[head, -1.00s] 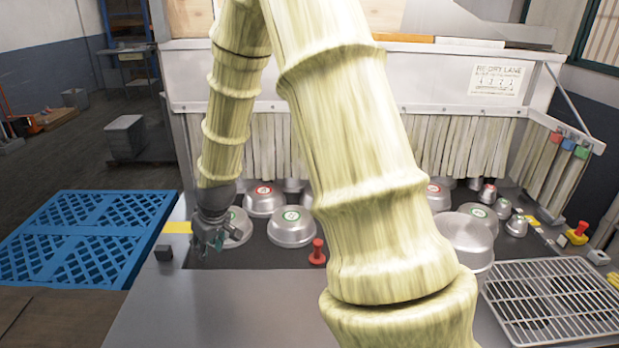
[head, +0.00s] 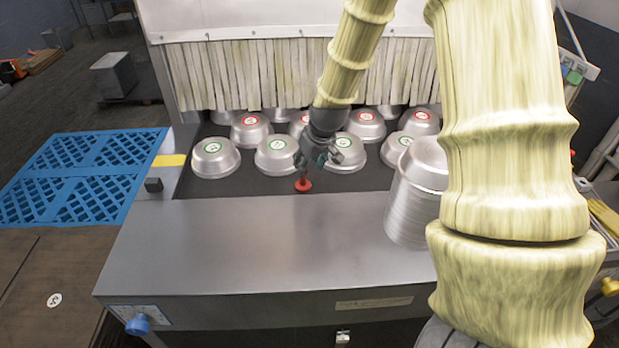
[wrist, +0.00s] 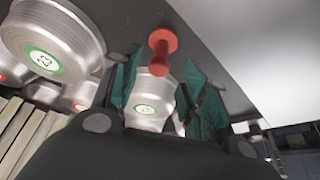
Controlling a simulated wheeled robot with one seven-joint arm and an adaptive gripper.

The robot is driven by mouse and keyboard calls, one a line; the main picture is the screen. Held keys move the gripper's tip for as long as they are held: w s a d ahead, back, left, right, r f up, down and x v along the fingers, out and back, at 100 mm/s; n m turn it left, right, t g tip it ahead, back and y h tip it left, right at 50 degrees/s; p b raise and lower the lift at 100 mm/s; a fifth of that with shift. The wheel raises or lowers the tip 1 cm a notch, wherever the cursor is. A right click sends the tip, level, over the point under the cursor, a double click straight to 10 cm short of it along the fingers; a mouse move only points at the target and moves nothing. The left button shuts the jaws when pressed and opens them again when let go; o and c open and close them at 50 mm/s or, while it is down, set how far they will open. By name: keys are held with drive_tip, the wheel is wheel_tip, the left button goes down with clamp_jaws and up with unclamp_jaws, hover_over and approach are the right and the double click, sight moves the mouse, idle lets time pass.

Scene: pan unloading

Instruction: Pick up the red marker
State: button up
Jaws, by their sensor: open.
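The red marker (head: 303,185) is a small spool-like post on the dark belt near its front edge. In the head view its upper part is partly covered by my gripper (head: 316,160), which is just above it. In the wrist view the red marker (wrist: 162,52) shows whole, beyond the tips of the two green-padded fingers. My gripper (wrist: 155,85) is open, with the fingers spread apart and no marker between them. I cannot tell whether a finger touches it.
Metal pans with green labels, such as one at the left (head: 215,157) and one beside the marker (head: 276,156), stand close around. More pans with red labels (head: 250,130) are behind. A pan stack (head: 418,200) stands at the right.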

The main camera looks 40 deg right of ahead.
drive_tip(key=shift+x, duration=1.05)
drive_tip(key=shift+w+d+f+p, duration=0.1)
drive_tip(key=shift+f+p, duration=0.25)
drive_tip(key=shift+f, duration=0.05)
drive_tip(key=shift+w+f, duration=0.3)
drive_tip(key=shift+f, duration=0.05)
drive_tip(key=shift+p+x, duration=1.45)
drive_tip(key=shift+x, duration=1.05)
clamp_jaws()
